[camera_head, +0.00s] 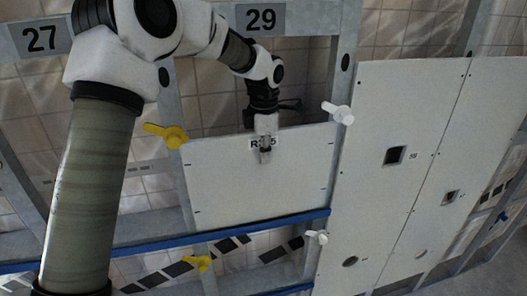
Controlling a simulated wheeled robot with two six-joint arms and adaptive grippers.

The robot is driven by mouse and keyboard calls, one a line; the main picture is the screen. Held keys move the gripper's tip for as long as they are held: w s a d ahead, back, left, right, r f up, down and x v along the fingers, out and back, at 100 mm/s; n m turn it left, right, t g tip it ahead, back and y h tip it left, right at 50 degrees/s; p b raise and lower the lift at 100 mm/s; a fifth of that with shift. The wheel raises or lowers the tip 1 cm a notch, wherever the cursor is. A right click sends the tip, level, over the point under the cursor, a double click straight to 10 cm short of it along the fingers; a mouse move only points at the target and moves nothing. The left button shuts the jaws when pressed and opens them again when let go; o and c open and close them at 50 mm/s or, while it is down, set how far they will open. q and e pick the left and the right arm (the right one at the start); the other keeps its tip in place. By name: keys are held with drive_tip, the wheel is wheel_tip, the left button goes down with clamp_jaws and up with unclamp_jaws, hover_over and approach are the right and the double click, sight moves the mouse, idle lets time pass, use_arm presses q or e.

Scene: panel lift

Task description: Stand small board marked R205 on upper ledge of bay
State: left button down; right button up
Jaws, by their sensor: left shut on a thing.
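The small white board (225,185) is upright in the bay under the number plate 29 (261,19). Its label is partly covered by my gripper; an R and a 5 show. My left gripper (264,153) is shut on the board near its upper middle. The board's lower edge is just above or at the blue-edged upper ledge (250,224); I cannot tell whether it touches. My right gripper is not in view.
Yellow turn-handles (167,135) are on the bay's left post, and white ones (338,112) on the right post. Large white panels (375,215) with small cutouts fill the right side. A lower blue-edged ledge (285,290) shows below. Plate 27 (40,39) marks the left bay.

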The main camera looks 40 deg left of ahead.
use_arm(q)
drive_tip(key=shift+f, duration=0.3)
idle(1.0)
drive_tip(key=shift+f, duration=0.4)
drive_tip(key=shift+f, duration=0.25)
drive_tip(key=shift+f, duration=0.2)
idle(1.8)
drive_tip(key=shift+w+a, duration=0.1)
drive_tip(key=shift+a, duration=0.05)
idle(0.3)
idle(0.5)
drive_tip(key=c, duration=1.1)
unclamp_jaws()
